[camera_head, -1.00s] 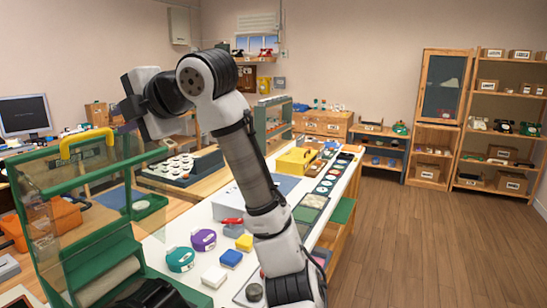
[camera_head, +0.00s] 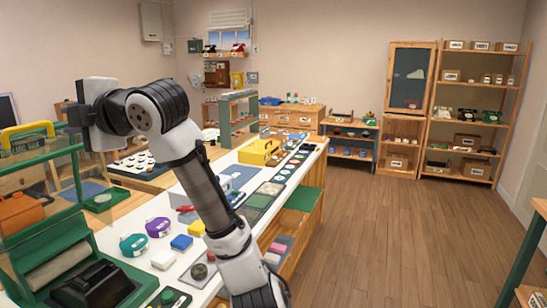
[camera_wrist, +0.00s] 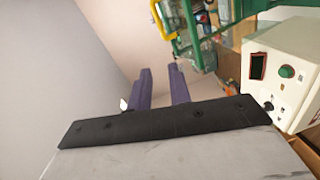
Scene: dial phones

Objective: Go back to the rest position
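My arm (camera_head: 197,180) rises from the bottom of the head view, folded at a raised elbow. Its hand (camera_head: 98,112) points left, above the long workbench (camera_head: 143,259) and near the green-framed clear case (camera_head: 45,165) with a yellow handle. In the wrist view the two purple fingers of my gripper (camera_wrist: 159,70) stand apart with a gap between them. Nothing is held between them. The fingertips are hard to make out in the head view.
A purple phone (camera_head: 158,227), a teal phone (camera_head: 133,244) and small coloured blocks lie on the bench. A yellow box (camera_head: 258,152) stands farther back. Shelves (camera_head: 470,110) line the far wall. The wooden floor (camera_head: 390,240) is open; a table edge (camera_head: 522,260) shows at right.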

